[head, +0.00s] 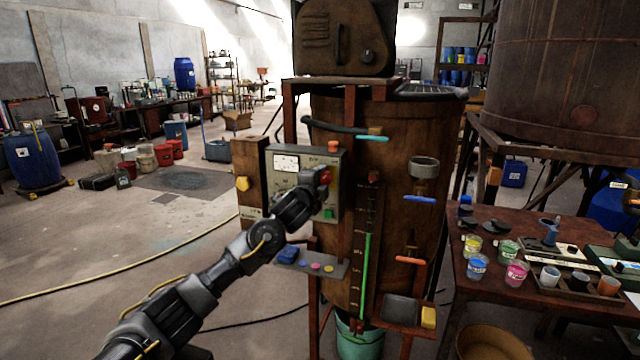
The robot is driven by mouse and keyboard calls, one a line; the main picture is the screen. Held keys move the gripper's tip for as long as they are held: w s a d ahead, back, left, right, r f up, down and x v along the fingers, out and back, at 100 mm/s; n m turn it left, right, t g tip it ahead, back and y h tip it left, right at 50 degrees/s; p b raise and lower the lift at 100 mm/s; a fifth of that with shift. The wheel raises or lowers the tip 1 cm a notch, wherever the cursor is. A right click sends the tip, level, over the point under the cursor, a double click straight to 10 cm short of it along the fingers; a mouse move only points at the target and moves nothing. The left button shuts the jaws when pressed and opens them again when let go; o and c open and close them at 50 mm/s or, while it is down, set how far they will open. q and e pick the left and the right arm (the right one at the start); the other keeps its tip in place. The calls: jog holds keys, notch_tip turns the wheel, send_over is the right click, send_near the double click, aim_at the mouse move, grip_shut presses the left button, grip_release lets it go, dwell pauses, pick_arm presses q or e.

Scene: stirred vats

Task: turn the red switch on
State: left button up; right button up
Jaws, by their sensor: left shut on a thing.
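The red switch (326,175) is on the grey control panel (285,180) fixed to the front of the rusty vat (400,170). The panel also has a white gauge at its upper left and a green part below the switch. My left arm reaches up from the bottom left. My left gripper (318,182) is at the panel, shut on the red switch, and covers part of it and of the panel face. The switch's exact setting is too small and too covered to tell. My right gripper is not in view.
A small shelf (310,262) with coloured buttons juts out under the panel. Coloured valve handles and a green level tube are on the vat's front. A table (490,300) with several paint jars stands at the right. The floor at left is open, with a yellow hose across it.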

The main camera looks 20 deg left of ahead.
pick_arm(q)
jog(key=shift+m, duration=0.3)
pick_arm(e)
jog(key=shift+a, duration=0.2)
pick_arm(q)
jog(key=o, duration=1)
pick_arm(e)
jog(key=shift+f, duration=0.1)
pick_arm(q)
jog(key=s+b, duration=0.2)
jog(key=s, duration=0.8)
jog(key=shift+s+a+b, duration=0.35)
jog(key=shift+s, duration=0.05)
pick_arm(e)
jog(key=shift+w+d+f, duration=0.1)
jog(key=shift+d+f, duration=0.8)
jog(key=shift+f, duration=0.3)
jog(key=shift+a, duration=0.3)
